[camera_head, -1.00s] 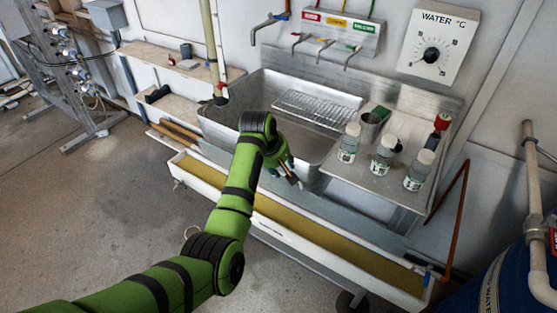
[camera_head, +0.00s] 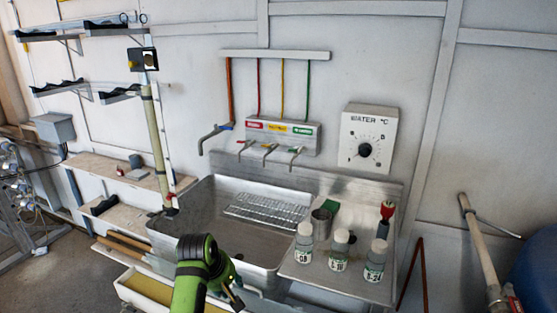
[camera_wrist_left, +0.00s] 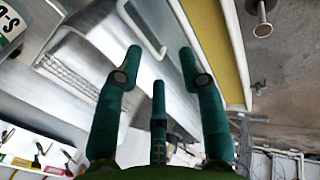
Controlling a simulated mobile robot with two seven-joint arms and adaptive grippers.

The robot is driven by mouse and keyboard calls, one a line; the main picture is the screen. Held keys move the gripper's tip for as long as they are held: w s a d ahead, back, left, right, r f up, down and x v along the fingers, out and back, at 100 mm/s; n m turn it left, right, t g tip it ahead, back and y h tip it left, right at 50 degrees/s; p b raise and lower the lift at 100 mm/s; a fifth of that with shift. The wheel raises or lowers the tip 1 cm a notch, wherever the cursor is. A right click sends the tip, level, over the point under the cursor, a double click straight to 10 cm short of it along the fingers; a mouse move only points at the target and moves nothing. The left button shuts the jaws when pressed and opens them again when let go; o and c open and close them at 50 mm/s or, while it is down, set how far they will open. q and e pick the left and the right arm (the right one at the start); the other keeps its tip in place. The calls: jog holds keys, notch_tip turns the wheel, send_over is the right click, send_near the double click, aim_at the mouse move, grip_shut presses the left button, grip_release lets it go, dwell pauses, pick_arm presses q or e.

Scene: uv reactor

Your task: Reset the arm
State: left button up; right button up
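My left arm comes in from the bottom of the head view. Its left gripper (camera_head: 232,293) is in front of the sink's front edge, over the trough side. In the left wrist view the teal fingers of the left gripper (camera_wrist_left: 160,75) stand spread apart with nothing between them. Behind them are the metal sink edge and the yellow trough surface. My right gripper is in neither view.
A metal sink (camera_head: 195,225) with a wire rack (camera_head: 265,212) is ahead. Three labelled bottles, the middle one (camera_head: 338,250) among them, and a metal cup (camera_head: 320,222) stand on the drainboard (camera_head: 310,280). Taps (camera_head: 268,152) and a water dial (camera_head: 366,140) are on the wall.

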pick_arm(q)
jog(key=s+a+f+m+y, duration=0.1)
jog(key=s+a+f+m, duration=0.2)
jog(key=s+f, duration=0.35)
jog(key=s+a+f+m, duration=0.2)
jog(key=s+f+m, duration=0.1)
jog(key=s, duration=0.6)
jog(key=s+r+m+g, duration=0.1)
jog(key=s+m, duration=0.8)
jog(key=s, duration=1.1)
notch_tip(320, 180, down, 22)
jog(key=s+g, duration=0.1)
jog(key=s+a+f+g, duration=0.1)
jog(key=s+a+f, duration=0.1)
jog(key=s+f, duration=1.3)
jog(key=shift+s+a+m+g, duration=0.3)
jog(key=shift+s+g, duration=0.1)
jog(key=shift+s, duration=0.45)
jog(key=shift+d, duration=0.1)
